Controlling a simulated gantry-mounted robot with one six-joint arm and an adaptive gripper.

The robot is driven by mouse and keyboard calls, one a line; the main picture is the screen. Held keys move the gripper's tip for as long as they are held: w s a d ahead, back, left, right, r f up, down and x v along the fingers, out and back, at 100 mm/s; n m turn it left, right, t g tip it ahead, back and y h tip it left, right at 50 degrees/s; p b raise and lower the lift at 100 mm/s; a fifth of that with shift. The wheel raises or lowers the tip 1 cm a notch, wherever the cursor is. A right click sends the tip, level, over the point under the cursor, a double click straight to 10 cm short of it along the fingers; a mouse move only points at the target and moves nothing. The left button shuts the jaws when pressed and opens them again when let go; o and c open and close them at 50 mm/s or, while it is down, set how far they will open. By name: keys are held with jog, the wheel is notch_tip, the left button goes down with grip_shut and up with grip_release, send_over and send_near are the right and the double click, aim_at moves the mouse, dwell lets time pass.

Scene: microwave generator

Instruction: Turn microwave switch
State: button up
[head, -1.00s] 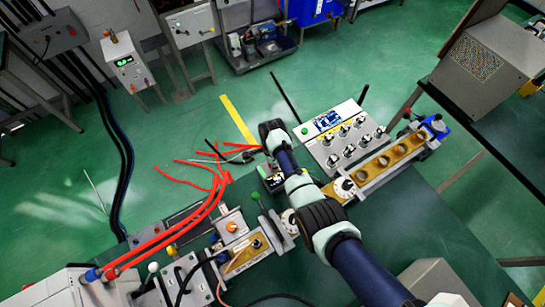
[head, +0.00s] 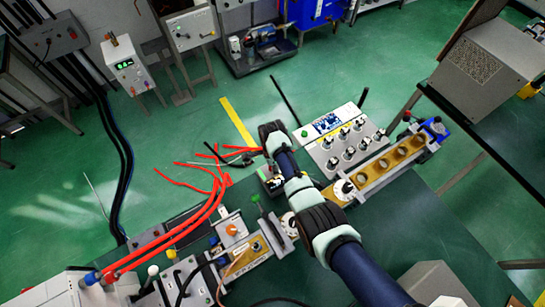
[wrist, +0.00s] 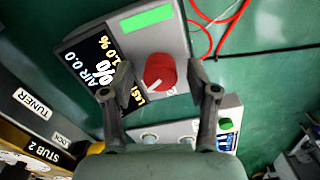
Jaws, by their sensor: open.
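In the wrist view a round red knob (wrist: 159,72) with a small white mark sits on a grey control box (wrist: 180,38). In the head view the control box (head: 270,181) is small and partly covered by my arm; the knob cannot be made out there.
A grey panel with several black knobs (head: 345,138) stands beside my arm, along a brass waveguide (head: 385,165). Red cables (head: 205,215) run to the left. A grey box (head: 490,75) stands on a table at the upper right. Green floor is open beyond the bench.

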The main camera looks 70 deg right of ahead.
notch_tip(320, 180, up, 12)
jog(key=shift+f, duration=0.25)
dwell(0.5)
